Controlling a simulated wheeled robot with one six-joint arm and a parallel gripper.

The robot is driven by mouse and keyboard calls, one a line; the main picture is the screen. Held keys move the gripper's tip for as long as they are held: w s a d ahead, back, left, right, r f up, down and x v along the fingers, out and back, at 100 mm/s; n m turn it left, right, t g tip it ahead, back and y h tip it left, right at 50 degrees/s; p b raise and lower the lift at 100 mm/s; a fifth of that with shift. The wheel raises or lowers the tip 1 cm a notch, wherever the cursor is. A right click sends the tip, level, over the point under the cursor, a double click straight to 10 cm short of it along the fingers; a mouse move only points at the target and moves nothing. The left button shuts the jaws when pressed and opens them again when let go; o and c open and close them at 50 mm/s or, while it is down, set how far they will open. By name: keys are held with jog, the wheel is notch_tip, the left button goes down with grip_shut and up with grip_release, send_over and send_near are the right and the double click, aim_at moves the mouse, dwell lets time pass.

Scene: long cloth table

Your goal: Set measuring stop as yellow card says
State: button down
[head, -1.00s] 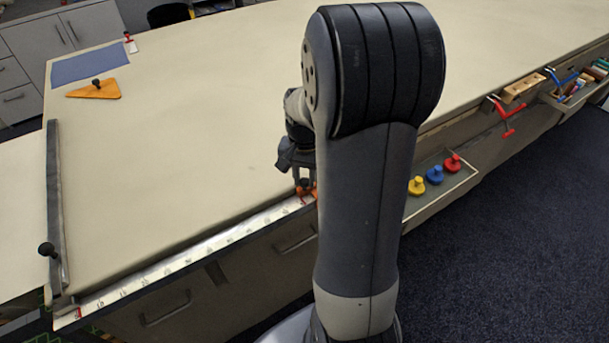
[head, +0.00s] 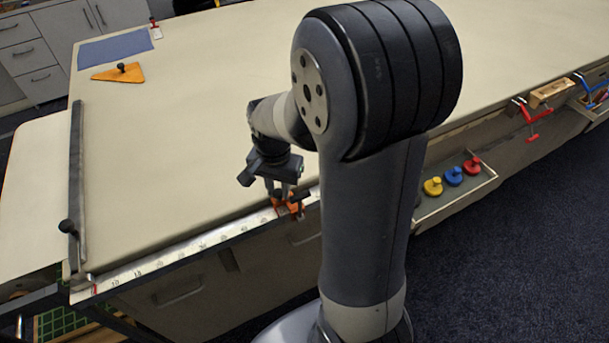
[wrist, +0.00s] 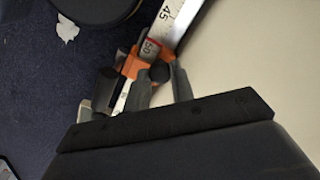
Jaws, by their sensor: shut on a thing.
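The orange measuring stop (head: 289,207) sits on the metal rule (head: 190,247) along the table's front edge. My gripper (head: 283,193) is shut on the stop from above. In the wrist view the orange stop (wrist: 131,66) and its dark knob (wrist: 160,72) are between my gripper's fingers (wrist: 143,85). The rule (wrist: 172,22) shows a 45, and a 50 on a reddish patch right beside the stop. The stop's far side is partly hidden by the fingers. I cannot make out a yellow card in either view.
A dark fence bar (head: 77,180) with a black knob lies along the table's left end. An orange triangle (head: 118,74) and blue cloth (head: 115,49) lie at the back left. A tray (head: 455,205) with yellow, blue and red knobbed pieces hangs at the front right. The tabletop middle is clear.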

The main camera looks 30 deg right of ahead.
jog(key=a, duration=0.8)
jog(key=shift+s+a, duration=0.15)
jog(key=shift+a, duration=0.1)
jog(key=c, duration=1.2)
grip_release()
notch_tip(320, 180, up, 11)
jog(key=shift+f, duration=0.2)
